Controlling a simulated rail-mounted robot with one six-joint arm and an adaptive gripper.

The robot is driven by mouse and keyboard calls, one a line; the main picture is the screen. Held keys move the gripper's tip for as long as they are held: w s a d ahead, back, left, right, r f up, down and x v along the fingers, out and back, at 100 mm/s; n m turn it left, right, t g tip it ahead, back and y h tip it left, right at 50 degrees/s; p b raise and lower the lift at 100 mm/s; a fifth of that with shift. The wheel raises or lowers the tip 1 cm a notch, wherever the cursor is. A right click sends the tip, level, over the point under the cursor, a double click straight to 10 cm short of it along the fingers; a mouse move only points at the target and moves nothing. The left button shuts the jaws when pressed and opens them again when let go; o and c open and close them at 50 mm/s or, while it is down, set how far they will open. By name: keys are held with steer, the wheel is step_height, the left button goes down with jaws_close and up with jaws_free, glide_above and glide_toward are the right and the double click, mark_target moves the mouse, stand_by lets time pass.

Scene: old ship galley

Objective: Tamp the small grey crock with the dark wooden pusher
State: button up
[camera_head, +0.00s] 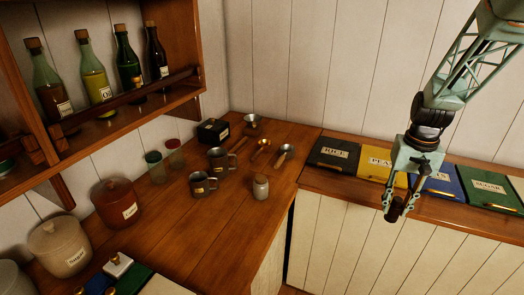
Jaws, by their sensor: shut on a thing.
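The small grey crock (261,188) stands upright on the wooden counter, near its front edge by the inner corner. My gripper (398,200) is at the right, in front of the labelled bins and well apart from the crock. It points down and is shut on a dark, short, rod-like thing, which looks like the dark wooden pusher (395,211). Much of the pusher is hidden by the fingers. The inside of the crock is too small to make out.
Two dark mugs (203,185) stand left of the crock, with several metal scoops (284,153) behind. A red-brown canister (116,203) and glass jars (156,167) stand further left. A shelf (130,105) of bottles overhangs the left. Labelled bins (333,153) line the right counter.

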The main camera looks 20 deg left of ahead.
steer(key=w+a+r+n+p, duration=0.3)
steer(key=a+n+p, duration=0.2)
steer(key=a, duration=0.6)
steer(key=w+a+r+n+p, duration=0.3)
steer(key=a+n+p, duration=0.1)
steer(key=a, duration=0.7)
steer(key=s+a+r+n+p, duration=0.1)
steer(key=a+n+p, duration=0.3)
steer(key=a, duration=0.8)
steer(key=a+r+n+p, duration=0.2)
steer(key=a+n+p, duration=0.3)
steer(key=a, duration=0.8)
steer(key=shift+s+r+n, duration=0.3)
steer(key=shift+s, duration=0.05)
steer(key=shift+f, duration=0.15)
steer(key=shift+f+b, duration=0.65)
steer(key=shift+f, duration=1.8)
